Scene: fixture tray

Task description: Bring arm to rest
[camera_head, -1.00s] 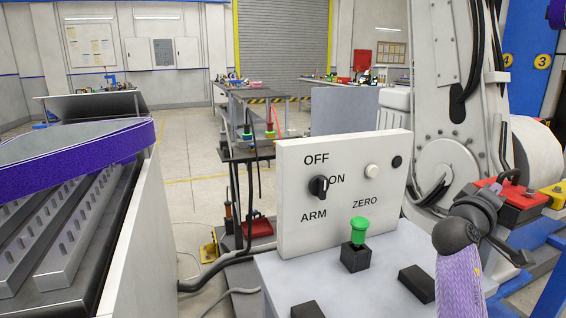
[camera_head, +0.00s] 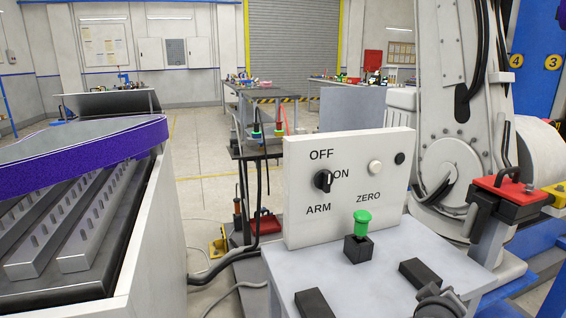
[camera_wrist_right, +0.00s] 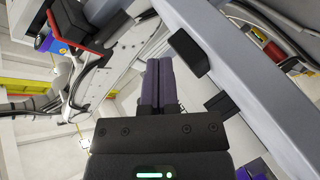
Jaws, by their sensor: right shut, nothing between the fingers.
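My right gripper shows in the wrist view (camera_wrist_right: 160,82), its two dark purple fingers pressed together with nothing between them. It hangs beside the edge of a grey surface (camera_wrist_right: 245,75), apart from it as far as I can see. In the head view, only a dark part of my right arm (camera_head: 440,303) shows at the bottom edge, right of the control box; the gripper itself cannot be made out there. My left gripper is not in view.
A white control panel (camera_head: 292,222) bears a black knob (camera_head: 323,181) marked OFF, ON and ARM. A green button (camera_head: 363,217) and black blocks (camera_head: 420,273) are on the grey box before it. A purple-rimmed fixture tray (camera_head: 70,160) stands left, a large white machine (camera_head: 445,150) right.

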